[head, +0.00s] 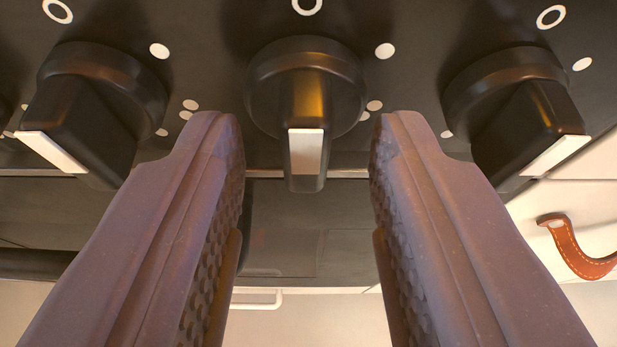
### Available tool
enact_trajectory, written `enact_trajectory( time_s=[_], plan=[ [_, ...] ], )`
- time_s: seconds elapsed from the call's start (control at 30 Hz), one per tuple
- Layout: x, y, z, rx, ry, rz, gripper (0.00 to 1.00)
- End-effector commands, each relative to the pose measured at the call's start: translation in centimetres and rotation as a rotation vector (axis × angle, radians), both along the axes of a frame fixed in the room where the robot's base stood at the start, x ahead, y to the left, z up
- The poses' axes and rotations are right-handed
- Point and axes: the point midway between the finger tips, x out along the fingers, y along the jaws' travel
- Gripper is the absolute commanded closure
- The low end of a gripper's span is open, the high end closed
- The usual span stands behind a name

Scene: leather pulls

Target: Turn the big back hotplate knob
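Three black knobs with white-tipped grips sit on the dark stove panel (225,20) in the head view. The middle knob (304,90) has its white mark (306,152) pointing straight down. The left knob (95,100) and right knob (515,100) have grips angled outward, left and right. I cannot tell from their markings which one is the big back hotplate knob. My gripper (307,130) is open, with one finger on each side of the middle knob's grip. Gaps show between the fingers and the grip, and nothing is held.
The left and right knobs stand close outside my fingers. White rings and dots mark the panel around the knobs. Below is a dark oven front (310,235) with a pale handle (257,299). An orange leather pull (580,252) hangs on a white drawer front at right.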

Motion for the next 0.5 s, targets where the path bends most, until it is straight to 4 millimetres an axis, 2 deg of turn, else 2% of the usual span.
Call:
enact_trajectory(
  time_s=[0.17, 0.5],
  plan=[
    [-0.7, 0.0, 0.4, 0.0, 0.0, 0.001, 0.61],
    [-6.1, 0.1, 2.7, -0.001, 0.003, 0.001, 0.61]
  ],
)
